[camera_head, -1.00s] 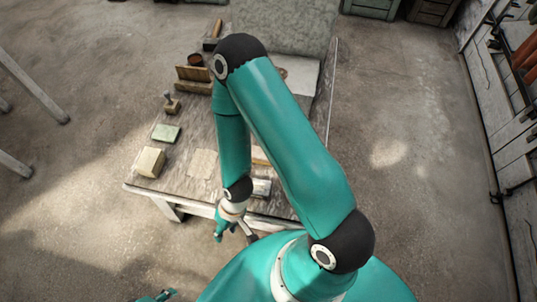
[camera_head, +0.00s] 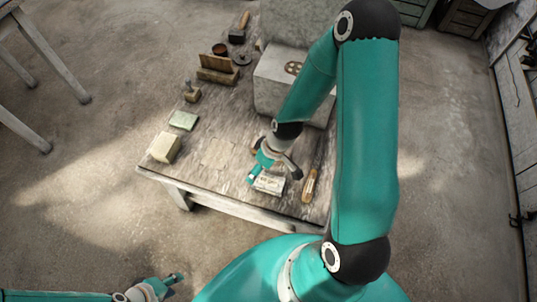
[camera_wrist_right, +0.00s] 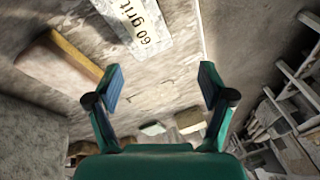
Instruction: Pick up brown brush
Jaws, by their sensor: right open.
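A brown thing with a tan wooden edge (camera_wrist_right: 76,53), which may be the brown brush, lies left of my right gripper (camera_wrist_right: 160,85) in the wrist view. In the head view, a small brown patch beside the right gripper (camera_head: 273,177) may be the same thing, mostly hidden by the arm. The right gripper is open and empty, with its fingers apart above the front of the worktable (camera_head: 205,182). My left gripper (camera_head: 168,283) is low at the bottom left, off the table, too small to tell its opening.
A white block marked "60 grit" (camera_wrist_right: 140,20) lies close to the right gripper. A tool with an orange-brown handle (camera_head: 310,186) lies right of it. A cream block (camera_head: 165,147), a green block (camera_head: 184,120) and a wooden holder (camera_head: 217,72) stand leftward. A large plaster block (camera_head: 272,85) stands behind.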

